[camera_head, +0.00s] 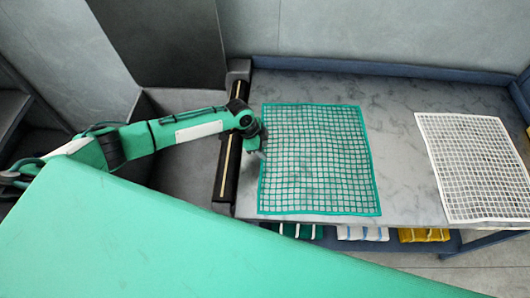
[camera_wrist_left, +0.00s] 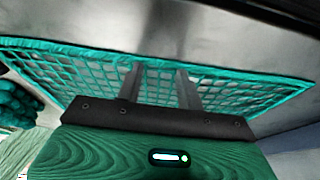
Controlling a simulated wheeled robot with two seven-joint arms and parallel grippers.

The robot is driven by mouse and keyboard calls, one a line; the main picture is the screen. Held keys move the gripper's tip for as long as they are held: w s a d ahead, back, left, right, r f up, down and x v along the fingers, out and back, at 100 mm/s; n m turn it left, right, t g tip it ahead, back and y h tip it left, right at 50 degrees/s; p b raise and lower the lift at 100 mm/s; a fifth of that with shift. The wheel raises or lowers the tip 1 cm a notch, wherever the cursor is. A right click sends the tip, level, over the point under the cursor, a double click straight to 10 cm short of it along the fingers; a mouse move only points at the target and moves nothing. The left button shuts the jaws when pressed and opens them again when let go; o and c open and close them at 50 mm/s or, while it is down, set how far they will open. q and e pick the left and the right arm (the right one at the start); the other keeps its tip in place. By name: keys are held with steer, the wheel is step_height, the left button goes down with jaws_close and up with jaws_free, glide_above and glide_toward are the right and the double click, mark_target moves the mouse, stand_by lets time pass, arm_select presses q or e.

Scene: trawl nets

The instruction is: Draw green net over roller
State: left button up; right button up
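The green net (camera_head: 318,158) lies flat on the grey table, a square mesh with a solid green border. The roller (camera_head: 228,155), a dark bar with a pale yellow strip, runs along the table's left edge, left of the net. My left gripper (camera_head: 260,153) reaches across the roller to the net's left border. In the left wrist view its two fingers (camera_wrist_left: 158,88) stand apart, with the green net (camera_wrist_left: 235,72) spread beyond and around them. Whether the fingers touch the net is unclear. My right gripper is not in view.
A white net (camera_head: 472,165) lies on the right of the table (camera_head: 400,130), with bare surface between the nets. Blue-grey rails edge the back and right. Folded green, blue-striped and yellow items (camera_head: 424,235) sit below the front edge.

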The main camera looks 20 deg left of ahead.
arm_select(q)
steer(key=shift+s+f, duration=0.1)
jaws_close()
step_height(320, 180, up, 7)
steer(key=p, duration=0.5)
steer(key=shift+p, duration=0.4)
